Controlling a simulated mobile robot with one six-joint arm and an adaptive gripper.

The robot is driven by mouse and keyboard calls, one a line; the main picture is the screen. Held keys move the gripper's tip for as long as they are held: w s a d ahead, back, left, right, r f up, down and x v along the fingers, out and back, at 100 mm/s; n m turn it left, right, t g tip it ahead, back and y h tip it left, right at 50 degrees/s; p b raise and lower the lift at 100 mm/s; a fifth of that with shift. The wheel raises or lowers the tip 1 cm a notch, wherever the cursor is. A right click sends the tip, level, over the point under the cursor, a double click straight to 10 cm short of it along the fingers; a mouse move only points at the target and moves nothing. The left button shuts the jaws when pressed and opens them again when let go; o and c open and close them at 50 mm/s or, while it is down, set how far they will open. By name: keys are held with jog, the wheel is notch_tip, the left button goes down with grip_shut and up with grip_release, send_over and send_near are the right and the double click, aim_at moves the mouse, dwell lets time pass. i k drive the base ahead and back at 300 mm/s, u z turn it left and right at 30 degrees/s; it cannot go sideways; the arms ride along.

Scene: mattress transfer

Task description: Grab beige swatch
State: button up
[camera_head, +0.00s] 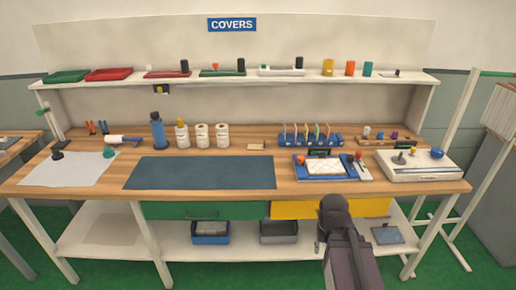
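A small flat beige piece (257,147) lies on the wooden workbench (290,184), behind the dark blue-grey mat. It looks like the beige swatch, but it is too small to be sure. A pale quilted panel (325,167) lies in a blue tray to its right. My dark arm rises from the bottom edge in front of the bench, below the blue tray. I cannot make out any gripper fingers, and nothing held is visible. The arm stands apart from the beige piece, to its lower right in the picture.
The mat (200,173) is bare. White rolls (202,136) and a blue bottle (158,131) stand behind it. A blue rack (311,140) stands right of the beige piece. A shelf (230,80) with trays and cups overhangs the back. A yellow drawer (290,208) is under the bench.

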aim_at(257, 147)
jog(key=z, duration=0.7)
jog(key=k, duration=0.1)
jog(key=u, duration=2.9)
jog(key=i, duration=2.35)
